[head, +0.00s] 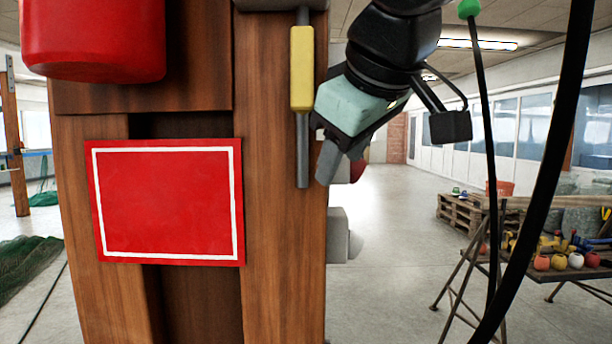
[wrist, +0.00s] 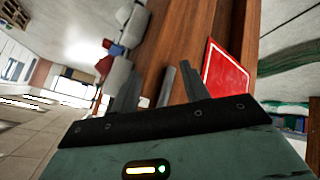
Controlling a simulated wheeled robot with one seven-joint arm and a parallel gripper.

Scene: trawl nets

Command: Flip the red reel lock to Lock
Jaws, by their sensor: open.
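A lever with a yellow sleeve (head: 302,68) on a grey rod hangs straight down from a dark grey block (head: 280,4) on the wooden post's front. A red plate with a white border (head: 168,202) is fixed to the post; it also shows in the wrist view (wrist: 225,72). No Lock lettering is readable. My gripper (head: 326,150) is open, just right of the rod's lower part, angled down and left. In the wrist view, a short grey rod (wrist: 166,88) shows between my fingers (wrist: 157,82), nearer the right one; I cannot tell contact.
A large red cylinder (head: 92,38) juts out at upper left. A grey box (head: 338,235) sticks out from the post's right side. A small red part (head: 358,170) shows behind my gripper. A trestle table with floats (head: 560,262) stands right; floor between is clear.

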